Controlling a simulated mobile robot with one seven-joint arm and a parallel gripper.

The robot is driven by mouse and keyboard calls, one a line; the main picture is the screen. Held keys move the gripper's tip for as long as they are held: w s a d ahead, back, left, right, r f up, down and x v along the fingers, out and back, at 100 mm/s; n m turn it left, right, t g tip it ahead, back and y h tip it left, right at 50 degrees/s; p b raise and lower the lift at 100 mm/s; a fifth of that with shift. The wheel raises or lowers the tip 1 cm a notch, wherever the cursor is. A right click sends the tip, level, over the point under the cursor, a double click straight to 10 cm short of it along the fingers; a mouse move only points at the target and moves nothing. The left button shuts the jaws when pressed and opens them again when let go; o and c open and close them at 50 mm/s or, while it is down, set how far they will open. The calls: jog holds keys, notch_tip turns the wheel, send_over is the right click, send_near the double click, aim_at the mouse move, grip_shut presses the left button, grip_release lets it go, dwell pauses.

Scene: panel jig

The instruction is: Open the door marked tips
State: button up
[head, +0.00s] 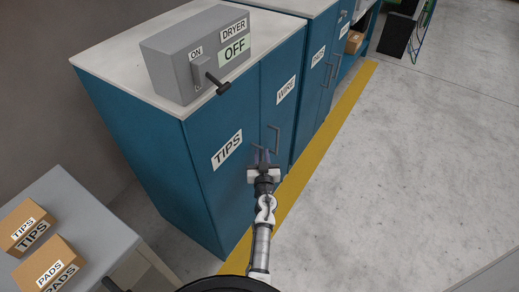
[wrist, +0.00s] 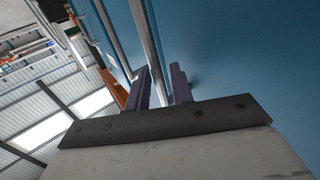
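The door marked TIPS (head: 224,170) is the left door of a blue cabinet, and it looks shut. My gripper (head: 263,157) is at the door's right side, close to its front. In the wrist view my gripper (wrist: 161,85) has its two dark fingers apart. A grey upright handle bar (wrist: 147,35) runs down between them, nearer the left finger, with a gap on the right. In the head view the fingers mostly hide this handle.
The door marked WIRE (head: 283,95) is just right, with its own handle (head: 274,138). A dryer switch box (head: 195,55) with a lever, reading OFF, sits on the cabinet top. A grey table (head: 85,225) with boxes stands at left. The floor (head: 400,170) at right is clear.

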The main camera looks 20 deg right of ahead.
jog(key=shift+w+d, duration=0.1)
jog(key=shift+w, duration=0.15)
grip_shut()
jog(key=shift+s, duration=0.15)
